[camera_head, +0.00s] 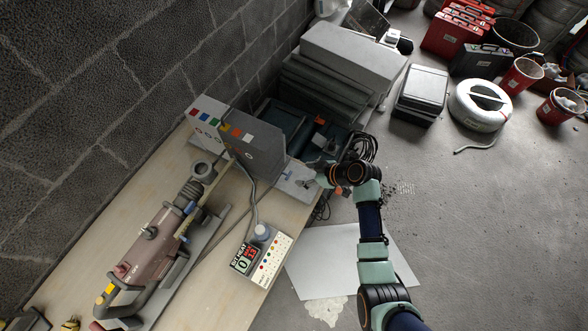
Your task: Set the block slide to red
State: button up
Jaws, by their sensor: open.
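A grey block-shaped housing (262,150) stands on the wooden bench. A row of small coloured squares, blue, red, orange and white among them, runs along its top and the pale panel (207,112) behind it. I cannot tell for sure which part is the block slide or which colour it is set to. My gripper (320,174) is open, small in view, close to the right of the housing, over a light grey plate (297,182) at the bench edge. I see nothing held in it; whether it touches the plate is unclear.
A brown power tool (150,250) lies along the bench. A display box (243,258) and a white panel with coloured dots (271,262) sit at the bench's right edge. Dark cables (362,147) hang beside my gripper. Cases, buckets and a white reel (478,106) stand on the floor.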

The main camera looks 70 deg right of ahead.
aim_at(288, 175)
jog(key=shift+s+d+f, duration=0.15)
jog(key=shift+s+f, duration=0.1)
jog(key=shift+w, duration=0.2)
jog(key=x, duration=0.3)
jog(key=b+x, duration=0.1)
jog(key=x, duration=0.3)
jog(key=shift+w+f, duration=0.2)
jog(key=shift+w, duration=0.05)
grip_shut()
